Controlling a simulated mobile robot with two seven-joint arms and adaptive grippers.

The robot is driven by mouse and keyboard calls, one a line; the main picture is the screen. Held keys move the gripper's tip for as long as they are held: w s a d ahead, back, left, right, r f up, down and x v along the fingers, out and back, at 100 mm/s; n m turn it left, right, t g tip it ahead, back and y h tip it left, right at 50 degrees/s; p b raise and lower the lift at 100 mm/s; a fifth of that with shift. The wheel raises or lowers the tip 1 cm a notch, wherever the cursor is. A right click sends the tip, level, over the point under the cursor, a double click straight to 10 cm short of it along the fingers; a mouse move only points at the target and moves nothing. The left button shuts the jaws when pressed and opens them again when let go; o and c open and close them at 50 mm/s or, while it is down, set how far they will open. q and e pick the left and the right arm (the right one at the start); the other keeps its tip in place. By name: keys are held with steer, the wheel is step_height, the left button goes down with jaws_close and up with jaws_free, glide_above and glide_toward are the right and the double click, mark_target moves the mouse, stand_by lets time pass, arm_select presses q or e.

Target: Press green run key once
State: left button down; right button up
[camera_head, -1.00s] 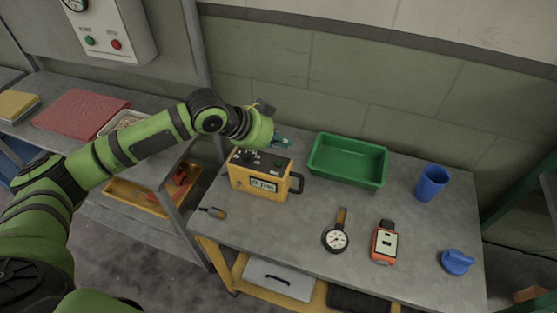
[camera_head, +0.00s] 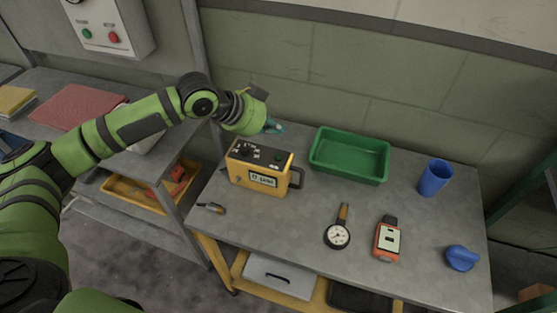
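A white wall panel (camera_head: 118,18) at the top left carries a green button (camera_head: 87,34) beside a red button (camera_head: 113,37). A yellow boxed instrument (camera_head: 257,180) with a lit display, knobs and a black side handle stands on the grey table. My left arm reaches in from the left, and my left gripper (camera_head: 275,127) is behind and above the instrument, far to the right of the panel buttons. Only its teal fingertips show, partly hidden by the wrist, so its opening is unclear. My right gripper is not in view.
The table (camera_head: 285,218) also holds a green tray (camera_head: 374,175), a blue cup (camera_head: 434,178), a round gauge (camera_head: 337,235), an orange meter (camera_head: 387,240) and a blue knob (camera_head: 461,258). A side bench at left holds a red mat (camera_head: 78,106).

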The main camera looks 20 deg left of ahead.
arm_select(q)
steer(key=b, duration=0.5)
glide_above(276, 158)
step_height(276, 158, down, 5)
steer(key=shift+r, duration=0.1)
steer(key=shift+w+f, duration=0.1)
steer(key=shift+f, duration=0.8)
steer(key=shift+f, duration=0.15)
steer(key=shift+f, duration=0.3)
steer(key=shift+f, duration=0.45)
stand_by(0.8)
steer(key=shift+r+p, duration=0.15)
steer(key=shift+p, duration=0.25)
steer(key=shift+r+p, duration=0.7)
steer(key=shift+p, duration=0.2)
